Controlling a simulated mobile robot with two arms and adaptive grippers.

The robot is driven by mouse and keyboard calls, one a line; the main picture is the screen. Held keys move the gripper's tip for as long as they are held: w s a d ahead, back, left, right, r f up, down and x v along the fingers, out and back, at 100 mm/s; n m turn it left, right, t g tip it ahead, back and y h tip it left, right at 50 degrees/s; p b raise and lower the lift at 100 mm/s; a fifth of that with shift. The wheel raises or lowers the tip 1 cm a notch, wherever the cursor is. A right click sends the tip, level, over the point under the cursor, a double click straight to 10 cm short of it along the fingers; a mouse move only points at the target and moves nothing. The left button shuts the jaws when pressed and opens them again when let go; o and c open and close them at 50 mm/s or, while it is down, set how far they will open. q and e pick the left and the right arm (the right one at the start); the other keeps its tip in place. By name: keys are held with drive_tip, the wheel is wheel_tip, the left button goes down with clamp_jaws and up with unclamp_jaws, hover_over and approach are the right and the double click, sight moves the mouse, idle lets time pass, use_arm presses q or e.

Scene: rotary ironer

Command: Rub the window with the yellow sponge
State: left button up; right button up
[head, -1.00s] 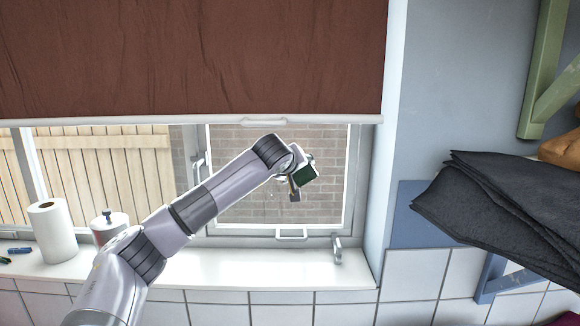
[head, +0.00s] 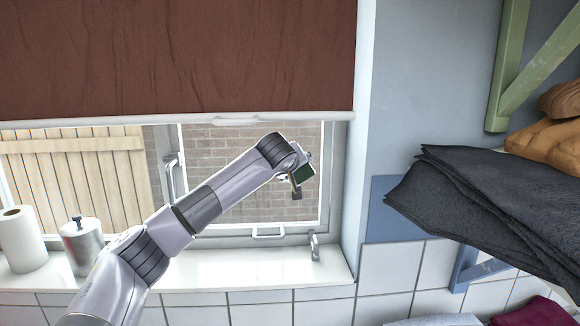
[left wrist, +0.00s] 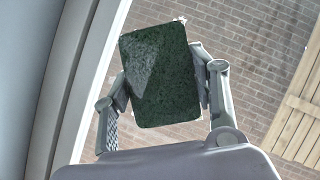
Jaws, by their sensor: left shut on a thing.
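My left gripper (head: 298,178) is shut on a block with a dark green scouring face. I take it to be the sponge (left wrist: 160,75); no yellow side shows clearly. In the left wrist view the block sits between the two fingers, green face towards the camera. The sponge is small in the head view (head: 304,173). The window (head: 220,150) has a white frame, with a brick wall behind the glass. The gripper is in front of the pane's right part, near the frame's right side. I cannot tell whether the sponge touches the glass. My right gripper is not in view.
A brown blind (head: 180,60) covers the upper window. A paper roll (head: 20,240) and a metal canister (head: 83,246) stand on the white sill (head: 240,270). Dark folded cloths (head: 480,205) and a green bracket (head: 525,75) are at the right. The sill's right part is clear.

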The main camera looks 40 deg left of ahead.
use_arm(q)
drive_tip(key=shift+s+a+f, duration=0.15)
drive_tip(key=shift+s+a, duration=0.05)
drive_tip(key=shift+a, duration=0.4)
drive_tip(key=shift+s+a, duration=1.05)
drive_tip(key=shift+a, duration=0.2)
drive_tip(key=s+a+b, duration=0.1)
drive_tip(key=s+a, duration=0.4)
drive_tip(key=a, duration=0.1)
drive_tip(key=shift+s, duration=0.1)
drive_tip(key=shift+s+d+b, duration=1.4)
drive_tip(key=shift+s+d, duration=0.45)
drive_tip(key=shift+s, duration=0.3)
